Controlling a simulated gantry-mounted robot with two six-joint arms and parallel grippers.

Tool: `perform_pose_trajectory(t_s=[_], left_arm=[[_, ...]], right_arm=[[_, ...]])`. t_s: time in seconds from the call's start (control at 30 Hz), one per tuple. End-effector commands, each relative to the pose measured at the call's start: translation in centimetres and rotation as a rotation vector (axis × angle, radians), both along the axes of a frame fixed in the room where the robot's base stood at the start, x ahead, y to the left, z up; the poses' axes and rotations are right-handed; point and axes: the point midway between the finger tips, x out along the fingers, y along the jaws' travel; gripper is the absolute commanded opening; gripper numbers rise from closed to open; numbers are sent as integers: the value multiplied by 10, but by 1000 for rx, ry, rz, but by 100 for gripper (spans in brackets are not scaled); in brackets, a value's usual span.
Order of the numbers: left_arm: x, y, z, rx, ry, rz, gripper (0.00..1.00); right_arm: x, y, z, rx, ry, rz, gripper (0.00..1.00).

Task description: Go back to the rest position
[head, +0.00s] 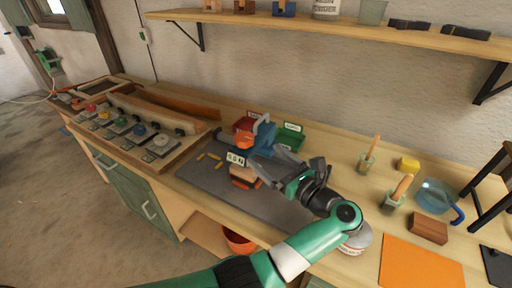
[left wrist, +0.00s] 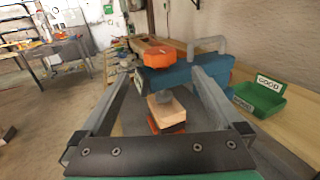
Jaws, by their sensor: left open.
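My left gripper (head: 264,156) reaches over the bench from the bottom of the head view, on a green and white arm. In the left wrist view my left gripper (left wrist: 161,76) has its two grey fingers spread wide, with nothing held between them. Beyond the fingers is a blue device (left wrist: 178,78) with an orange knob (left wrist: 170,56) and a grey handle. A pale wood block (left wrist: 172,108) stands below it. In the head view the blue device (head: 264,137) is partly hidden by my gripper. My right gripper is not in view.
Green (head: 290,136) and red labelled bins stand behind the device. A long curved wooden form (head: 150,117) lies left. Brushes in pots, a blue-handled jar (head: 434,197) and a brown block (head: 429,228) stand right. A shelf (head: 350,34) runs above. An orange sheet (head: 420,264) lies at front right.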

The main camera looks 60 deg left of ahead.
Motion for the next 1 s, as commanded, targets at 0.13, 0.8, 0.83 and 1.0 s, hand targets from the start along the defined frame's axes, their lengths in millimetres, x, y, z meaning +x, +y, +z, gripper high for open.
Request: perform_pose_trajectory(t_s=[0.13,0.8,0.83,1.0], left_arm=[[1,-9,0,1,0,-1,100],[-2,-5,22,1,-11,7,100],[-6,-5,32,8,-48,12,100],[-19,-3,150,266,-245,-70,100]], right_arm=[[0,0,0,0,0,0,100],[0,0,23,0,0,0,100],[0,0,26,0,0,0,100],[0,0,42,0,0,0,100]])
